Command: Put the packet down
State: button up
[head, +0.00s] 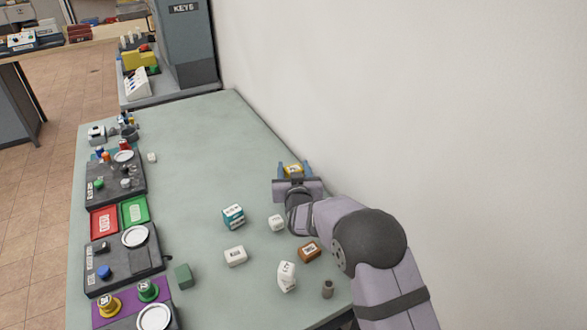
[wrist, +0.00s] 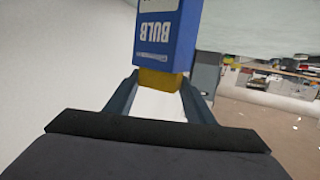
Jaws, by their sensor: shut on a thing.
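The packet is a blue box with a yellow end and the word BULB; it fills the top middle of the wrist view (wrist: 167,35). My gripper (wrist: 158,88) is shut on its yellow end, one finger on each side. In the head view my gripper (head: 294,168) is at the table's right side, close to the wall, and only a small yellow part of the packet (head: 293,170) shows between the fingers. The rest of the packet is hidden there. I cannot tell whether it touches the table (head: 190,180).
Nearer on the table are a teal-and-white box (head: 233,216), white boxes (head: 235,256), a brown box (head: 310,251) and a green block (head: 184,276). Dark trays (head: 115,183) line the left edge. The white wall (head: 400,90) bounds the right. The table's far middle is clear.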

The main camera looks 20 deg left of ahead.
jog(key=o, duration=1.1)
jog(key=shift+r, duration=0.15)
jog(key=shift+b+v, duration=0.9)
jog(key=shift+v, duration=5.1)
jog(key=shift+d, duration=0.1)
